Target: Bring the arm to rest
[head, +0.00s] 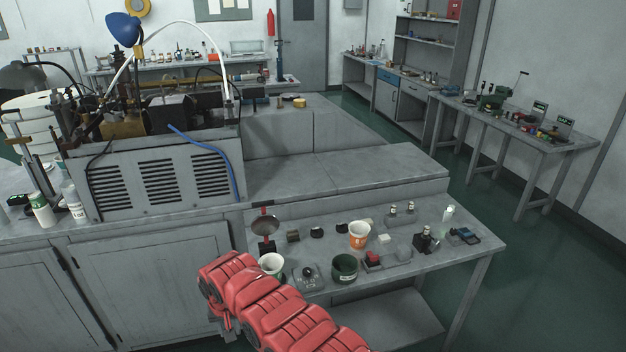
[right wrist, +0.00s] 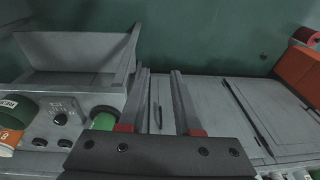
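My right arm, with red covers, reaches in from the bottom of the head view across the front of the side table. Its gripper (head: 226,322) hangs mostly hidden below the arm's end, in front of the cabinets. In the right wrist view the two fingers of the right gripper (right wrist: 160,72) are apart, with nothing between them. A white and green cup (head: 271,264) stands on the table just behind the arm, partly hidden by it. An orange cup (head: 360,236) stands farther back. My left gripper is in neither view.
The side table (head: 465,262) also holds a dark green pot (head: 344,268), a small knobbed box (head: 308,278) and several small items. A large grey machine (head: 160,185) with a blue hose stands at left. Cabinet doors (head: 150,285) lie below it. Green floor is open at right.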

